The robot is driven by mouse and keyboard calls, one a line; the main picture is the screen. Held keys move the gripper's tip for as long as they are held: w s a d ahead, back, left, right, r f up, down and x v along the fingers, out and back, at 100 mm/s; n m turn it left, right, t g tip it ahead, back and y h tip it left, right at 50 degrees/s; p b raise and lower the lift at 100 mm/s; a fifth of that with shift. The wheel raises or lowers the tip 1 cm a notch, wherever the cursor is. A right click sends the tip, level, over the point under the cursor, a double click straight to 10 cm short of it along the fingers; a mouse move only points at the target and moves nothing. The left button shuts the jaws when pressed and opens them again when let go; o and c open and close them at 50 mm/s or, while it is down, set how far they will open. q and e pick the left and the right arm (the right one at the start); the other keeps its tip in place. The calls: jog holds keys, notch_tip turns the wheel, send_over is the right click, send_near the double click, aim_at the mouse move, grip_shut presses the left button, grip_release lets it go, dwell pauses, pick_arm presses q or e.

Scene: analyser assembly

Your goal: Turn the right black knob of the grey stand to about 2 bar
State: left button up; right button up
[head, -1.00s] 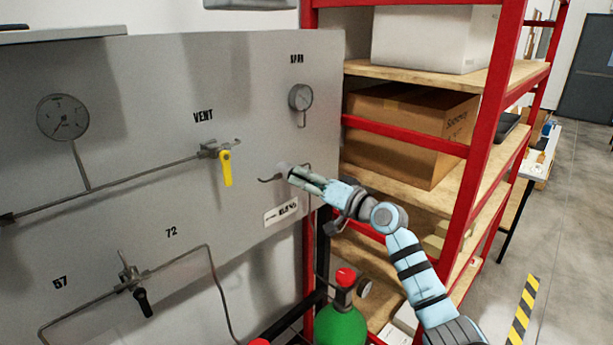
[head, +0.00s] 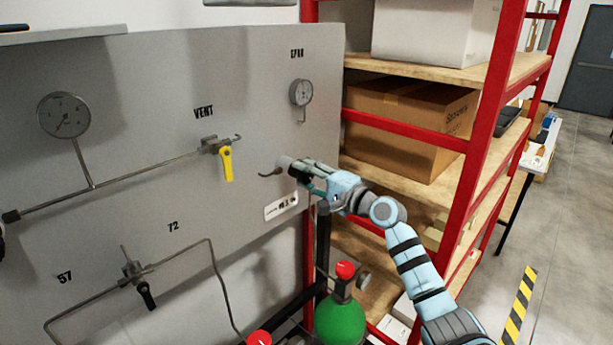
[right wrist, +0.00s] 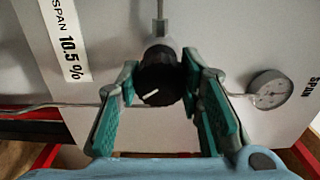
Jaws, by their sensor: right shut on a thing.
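The black knob (right wrist: 158,78) with a white pointer line sits between the fingers of my right gripper (right wrist: 158,88) in the right wrist view. The right gripper is shut on it, with a green-padded finger on each side. In the head view my right gripper (head: 305,170) reaches the regulator at the right part of the grey panel (head: 110,150) and mostly hides the knob. The small round SPAN gauge (head: 301,92) is above it and also shows in the right wrist view (right wrist: 270,88). Its reading is too small to tell. My left gripper is not in view.
A yellow VENT lever (head: 227,163) is left of the gripper. A larger gauge (head: 64,115) is at the upper left. A red shelf rack (head: 480,150) with boxes stands close on the right. A green cylinder (head: 340,322) with a red cap is below my arm.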

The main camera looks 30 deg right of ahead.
jog(key=shift+f+m, duration=0.15)
jog(key=shift+m, duration=0.35)
jog(key=o, duration=1.2)
jog(key=shift+c, duration=0.2)
jog(key=shift+s+d, duration=0.1)
